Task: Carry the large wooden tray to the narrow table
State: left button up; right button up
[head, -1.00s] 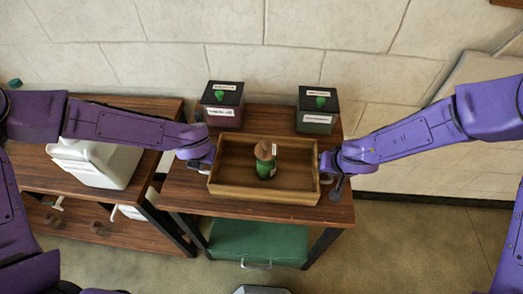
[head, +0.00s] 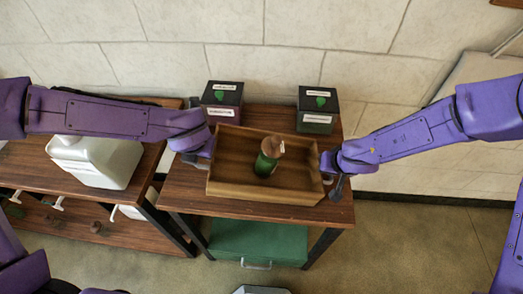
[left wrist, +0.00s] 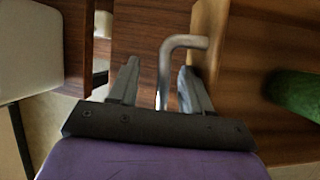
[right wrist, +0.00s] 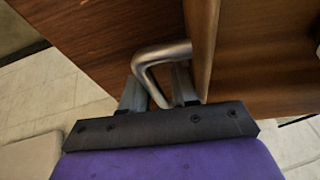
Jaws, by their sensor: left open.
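The large wooden tray (head: 262,193) is tilted, its left side higher than its right, over the wooden table. A dark green bottle (head: 265,165) with a brown top leans in it. My left gripper (head: 198,160) is at the tray's left end. In the left wrist view its fingers are apart, with the left metal handle (left wrist: 165,70) between them and a gap on one side. My right gripper (head: 330,165) is at the right end.
Two dark boxes with green marks, a left one (head: 222,100) and a right one (head: 317,110), stand behind the tray on the table (head: 185,192). A white jug (head: 95,160) stands on the wooden table to the left. A green box (head: 255,243) sits below.

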pick_arm(q)
jog(key=shift+o, duration=0.2)
jog(key=shift+d, duration=0.2)
pick_arm(e)
jog(key=v, duration=0.6)
jog(key=shift+a+r, duration=0.2)
jog(key=shift+r, duration=0.25)
pick_arm(q)
jog(key=shift+o, duration=0.3)
jog(key=shift+r, duration=0.1)
pick_arm(e)
jog(key=shift+s+d+r, duration=0.25)
jog(key=shift+s+r, duration=0.05)
jog(key=shift+r, duration=0.15)
jog(key=shift+c, duration=0.2)
